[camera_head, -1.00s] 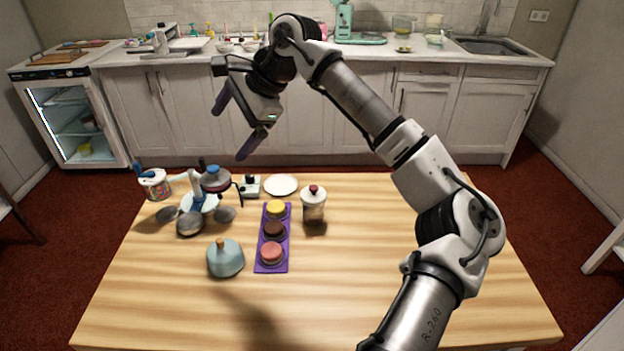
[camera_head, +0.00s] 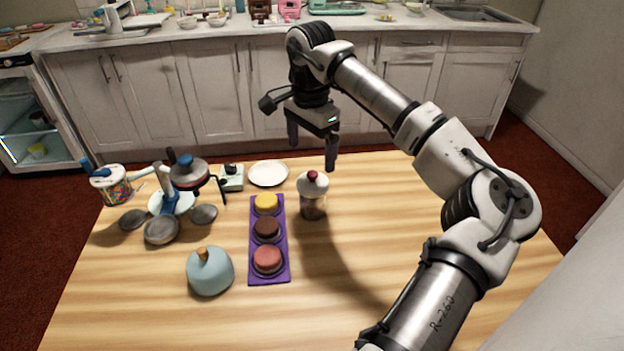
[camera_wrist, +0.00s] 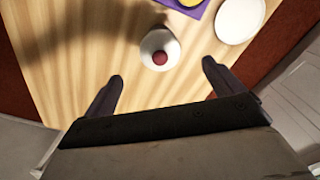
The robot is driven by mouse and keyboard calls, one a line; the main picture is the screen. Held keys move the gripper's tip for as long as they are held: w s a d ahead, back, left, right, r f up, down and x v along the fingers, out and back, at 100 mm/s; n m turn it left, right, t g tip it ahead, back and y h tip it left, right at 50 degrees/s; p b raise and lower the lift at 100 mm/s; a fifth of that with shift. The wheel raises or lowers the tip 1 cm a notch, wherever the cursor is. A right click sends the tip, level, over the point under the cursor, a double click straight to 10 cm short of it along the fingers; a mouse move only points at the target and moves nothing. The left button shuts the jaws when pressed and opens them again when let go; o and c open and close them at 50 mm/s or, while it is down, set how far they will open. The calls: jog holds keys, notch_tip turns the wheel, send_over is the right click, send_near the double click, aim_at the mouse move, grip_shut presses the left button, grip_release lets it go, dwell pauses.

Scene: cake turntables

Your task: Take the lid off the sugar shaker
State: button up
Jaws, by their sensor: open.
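The sugar shaker (camera_head: 312,205) stands upright on the wooden table, right of the purple tray. My gripper (camera_head: 312,156) is open and empty, pointing down above the table's far edge, above and apart from the shaker. It also shows in the wrist view (camera_wrist: 161,70).
A purple tray (camera_head: 282,270) holds yellow, brown and red cakes. A white plate (camera_head: 268,173) lies behind it. A blue-grey dome (camera_head: 210,272), a stand with several pans (camera_head: 162,228) and a sprinkle jar (camera_head: 114,188) are at left. The table right of the shaker is clear.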

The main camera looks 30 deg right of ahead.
aim_at(311, 174)
notch_tip(311, 174, down, 3)
jog(key=shift+w+r, duration=0.1)
jog(key=shift+f+p, duration=1.15)
jog(key=shift+f, duration=1.5)
jog(key=c, duration=1)
